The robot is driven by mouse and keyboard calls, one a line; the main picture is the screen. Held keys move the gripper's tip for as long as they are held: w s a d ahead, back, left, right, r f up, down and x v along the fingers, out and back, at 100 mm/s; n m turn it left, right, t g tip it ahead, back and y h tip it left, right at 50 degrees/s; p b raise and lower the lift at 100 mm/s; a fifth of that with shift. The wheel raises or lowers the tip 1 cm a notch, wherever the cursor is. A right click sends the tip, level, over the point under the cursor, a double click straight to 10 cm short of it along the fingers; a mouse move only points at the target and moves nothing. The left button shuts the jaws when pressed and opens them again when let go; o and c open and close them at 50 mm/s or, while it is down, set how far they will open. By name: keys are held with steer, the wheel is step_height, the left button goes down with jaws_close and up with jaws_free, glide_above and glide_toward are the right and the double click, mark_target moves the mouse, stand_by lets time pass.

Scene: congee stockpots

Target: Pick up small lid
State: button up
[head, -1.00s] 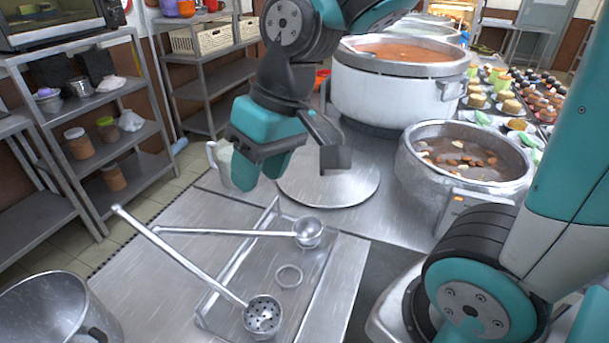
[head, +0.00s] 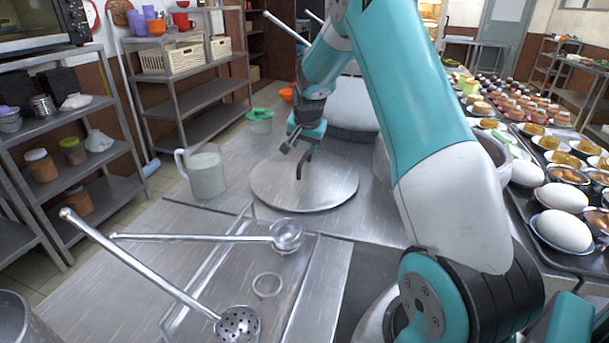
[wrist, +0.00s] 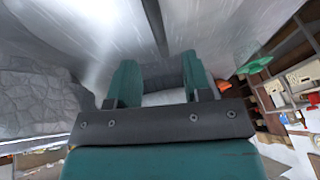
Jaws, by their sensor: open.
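A flat round metal lid (head: 330,190) lies on the steel counter in the head view, in front of a large pot. I cannot tell from the pictures whether a smaller lid is elsewhere. My gripper (head: 302,165) is over the lid, toward its far left part, with its jaws apart and nothing between them. A narrow dark finger points down close above the lid surface; whether it touches cannot be told. In the wrist view my gripper (wrist: 160,82) shows two teal-backed fingers apart, with grey metal beyond them. My arm hides part of the pot and the counter to the right.
A pitcher (head: 205,172) stands left of the lid, and a green-lidded tub (head: 259,120) behind it. Two ladles, one a strainer (head: 238,325), and a metal ring (head: 267,285) lie at the front. Trays of food (head: 545,150) fill the right.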

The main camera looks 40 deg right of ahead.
mark_target(304, 156)
steer(key=x, duration=0.4)
steer(key=p+x, duration=0.1)
steer(key=x, duration=0.3)
steer(key=shift+d+r, duration=0.15)
steer(key=shift+d, duration=0.05)
steer(key=shift+c, duration=0.2)
steer(key=shift+w+r, duration=0.1)
jaws_close()
